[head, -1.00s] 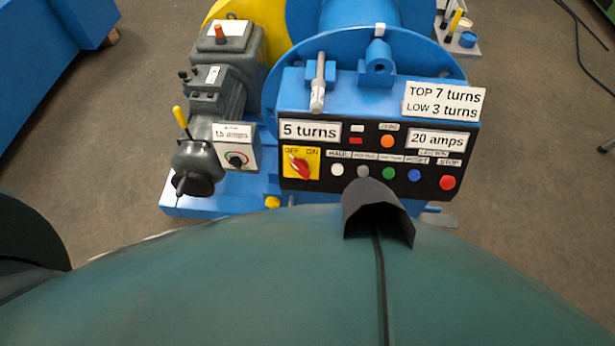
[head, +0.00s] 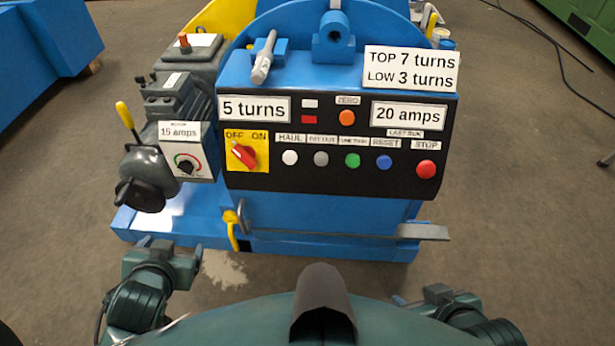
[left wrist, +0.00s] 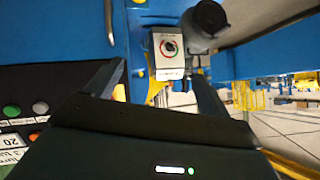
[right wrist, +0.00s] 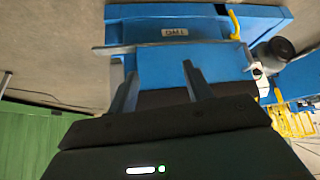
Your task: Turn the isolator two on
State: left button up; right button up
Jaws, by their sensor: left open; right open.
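A rotary switch with a red knob (head: 243,154) sits on a yellow OFF/ON plate (head: 261,164) at the left end of the black control panel (head: 300,180). The knob is slanted, its upper-left end towards OFF. No label reading "isolator two" is legible. My left gripper (head: 171,247) is open and empty, low in front of the blue base, below and left of the switch. My right gripper (head: 422,299) is open and empty at lower right, apart from the panel. The wrist views show the open fingers of the left (left wrist: 157,75) and right (right wrist: 159,78) grippers with nothing between them.
A small dial box marked 15 amps (head: 188,150) and a motor with a yellow-handled lever (head: 125,115) stand left of the panel. A grey bar (head: 423,232) and a yellow handle (head: 232,230) stick out below it. Buttons line the panel.

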pick_arm(q)
jog(key=w+a+r+m+t, duration=0.1)
jog(key=w+a+r+t, duration=0.2)
jog(key=w+t, duration=0.15)
jog(key=m+t+h, duration=0.2)
jog(key=m+h, duration=0.9)
send_near(245, 157)
jog(key=x, duration=0.6)
jog(key=f+b+x, duration=0.1)
jog(key=x, duration=0.2)
jog(key=shift+w+a, duration=0.25)
jog(key=shift+a, duration=0.1)
pick_arm(e)
jog(key=w+a+r+t+y, duration=0.2)
jog(key=a+r+t+y, duration=0.1)
jog(key=t, duration=0.3)
jog(key=shift+a+r+n+t, duration=0.3)
jog(key=shift+a+r+n, duration=0.1)
jog(key=shift+a+r, duration=0.45)
jog(key=shift+w, duration=0.1)
